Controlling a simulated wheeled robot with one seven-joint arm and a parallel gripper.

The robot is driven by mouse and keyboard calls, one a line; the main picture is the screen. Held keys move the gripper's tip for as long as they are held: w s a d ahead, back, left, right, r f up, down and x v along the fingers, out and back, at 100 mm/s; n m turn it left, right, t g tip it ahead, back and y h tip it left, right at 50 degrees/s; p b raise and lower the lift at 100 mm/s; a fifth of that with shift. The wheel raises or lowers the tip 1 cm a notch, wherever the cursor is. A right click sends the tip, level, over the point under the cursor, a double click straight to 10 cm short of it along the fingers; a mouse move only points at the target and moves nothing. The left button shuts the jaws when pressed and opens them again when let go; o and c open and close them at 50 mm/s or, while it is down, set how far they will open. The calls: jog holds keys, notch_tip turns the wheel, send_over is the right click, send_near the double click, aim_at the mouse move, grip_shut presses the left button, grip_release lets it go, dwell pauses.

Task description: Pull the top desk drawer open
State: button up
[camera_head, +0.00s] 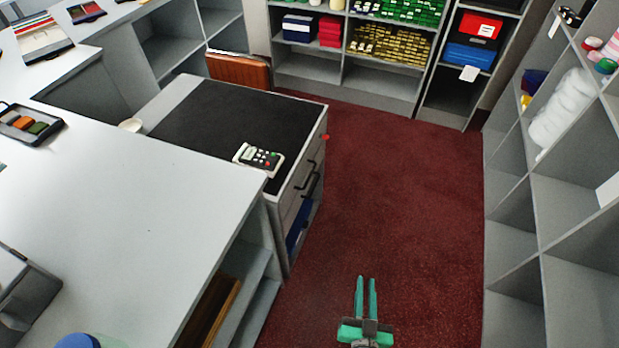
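The desk (180,87) stands left of the aisle, with a black mat on its top. Its drawer fronts face right and show at a steep angle. The top drawer (303,172) looks shut, with a dark bar handle (308,174). A second dark handle (311,188) sits just below it. My gripper (366,279) has green fingers and is low in the picture, over the red carpet. It is apart from the desk, nearer to me and right of the handles. A narrow gap shows between its fingers, and it holds nothing.
A grey counter (130,200) fills the left, its corner close to the desk's near end. Shelves (545,190) line the right side. The red carpet (410,180) between is clear.

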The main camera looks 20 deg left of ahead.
jog(key=w+a+m, duration=0.1)
jog(key=w+a, duration=0.2)
jog(key=w, duration=0.6)
jog(key=m+g+y, duration=0.1)
jog(key=m+y, duration=0.1)
jog(key=m, duration=0.5)
send_near(309, 177)
jog(key=shift+f+x, duration=0.1)
jog(key=shift+x, duration=2.45)
jog(key=shift+f+x, duration=0.15)
jog(key=shift+x, duration=2.4)
grip_shut()
